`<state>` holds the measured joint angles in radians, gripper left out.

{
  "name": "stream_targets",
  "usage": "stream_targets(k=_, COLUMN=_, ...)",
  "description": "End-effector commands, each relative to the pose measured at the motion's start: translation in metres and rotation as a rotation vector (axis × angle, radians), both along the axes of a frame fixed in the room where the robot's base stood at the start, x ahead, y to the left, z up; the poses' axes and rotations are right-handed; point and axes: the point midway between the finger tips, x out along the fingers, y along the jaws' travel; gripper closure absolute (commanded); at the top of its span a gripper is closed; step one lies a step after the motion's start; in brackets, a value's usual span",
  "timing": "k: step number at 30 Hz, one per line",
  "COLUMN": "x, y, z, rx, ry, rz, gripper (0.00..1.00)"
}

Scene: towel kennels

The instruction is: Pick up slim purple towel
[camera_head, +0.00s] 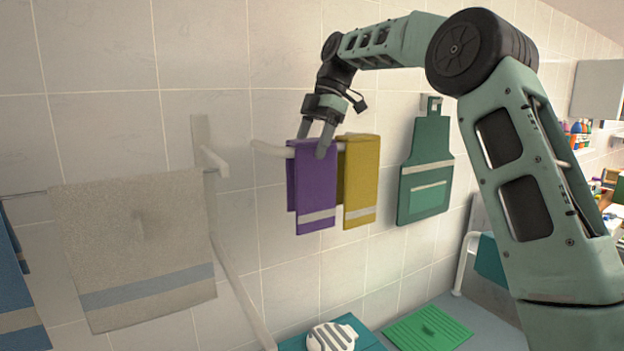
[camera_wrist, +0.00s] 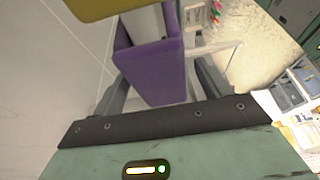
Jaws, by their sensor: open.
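The slim purple towel (camera_head: 316,190) hangs folded over a white wall rail (camera_head: 267,149), with a pale stripe near its lower edge. My gripper (camera_head: 316,147) is at the towel's top edge, pointing down, its fingers open and apart. In the wrist view the purple towel (camera_wrist: 152,72) lies between the two dark fingers (camera_wrist: 158,85). I cannot tell whether either finger touches the cloth. A mustard yellow towel (camera_head: 359,182) hangs on the same rail just to the right, and its edge (camera_wrist: 100,8) shows at the top of the wrist view.
A large beige towel (camera_head: 140,240) hangs on another rail at left, with a blue towel (camera_head: 20,285) beyond it. A green apron (camera_head: 427,165) hangs on the tiled wall at right. A green mat (camera_head: 428,329) lies below.

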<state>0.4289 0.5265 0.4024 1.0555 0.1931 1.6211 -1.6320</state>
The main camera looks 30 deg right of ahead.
Motion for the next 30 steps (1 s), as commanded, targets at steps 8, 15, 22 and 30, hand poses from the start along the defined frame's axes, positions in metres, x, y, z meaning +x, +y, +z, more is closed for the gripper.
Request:
stream_targets(k=8, x=-0.0001, y=-0.0001, z=-0.0030, rx=0.000, ry=0.001, rz=0.000, gripper=0.24)
stream_targets(k=15, x=0.0000, y=-0.0002, z=-0.0048, rx=0.000, ry=0.000, rz=0.000, gripper=0.24)
stream_targets(k=22, x=0.0000, y=-0.0001, z=-0.0048, rx=0.000, ry=0.000, rz=0.000, gripper=0.38)
stream_targets(k=30, x=0.0000, y=-0.0001, z=-0.0046, rx=0.000, ry=0.000, rz=0.000, gripper=0.85)
